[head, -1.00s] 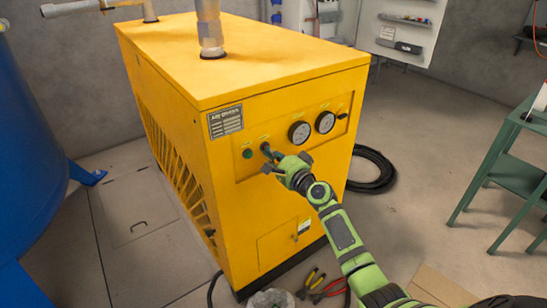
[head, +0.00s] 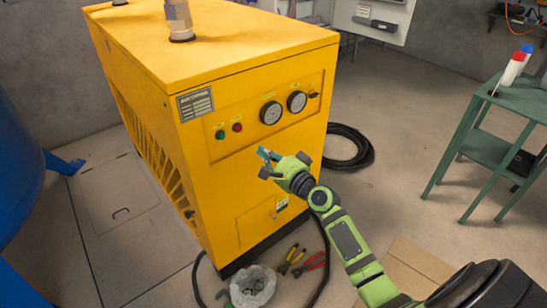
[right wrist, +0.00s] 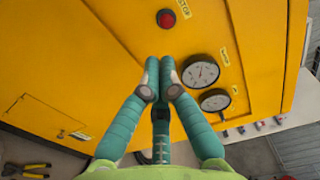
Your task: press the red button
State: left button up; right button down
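The red button (head: 237,127) is on the front panel of the yellow machine (head: 262,50), just right of a green button (head: 220,134). In the right wrist view the red button (right wrist: 166,18) is round, in a dark ring, beside a yellow STOP label (right wrist: 184,8). My right gripper (head: 266,160) is in front of the machine, below and right of the red button in the head view. In the right wrist view its teal fingertips (right wrist: 160,65) are together, with nothing between them, and point toward the button, apart from it in the picture. My left gripper is not in view.
Two round gauges (head: 271,112) and a dark switch (head: 314,95) are right of the buttons. A green table (head: 515,95) stands at the right, a blue tank (head: 25,130) at the left.

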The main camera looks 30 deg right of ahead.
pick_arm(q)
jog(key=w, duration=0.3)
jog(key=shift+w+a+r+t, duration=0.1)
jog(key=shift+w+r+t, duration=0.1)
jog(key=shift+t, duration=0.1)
pick_arm(e)
jog(key=s, duration=0.3)
jog(key=shift+d+r, duration=0.1)
jog(key=shift+d, duration=0.15)
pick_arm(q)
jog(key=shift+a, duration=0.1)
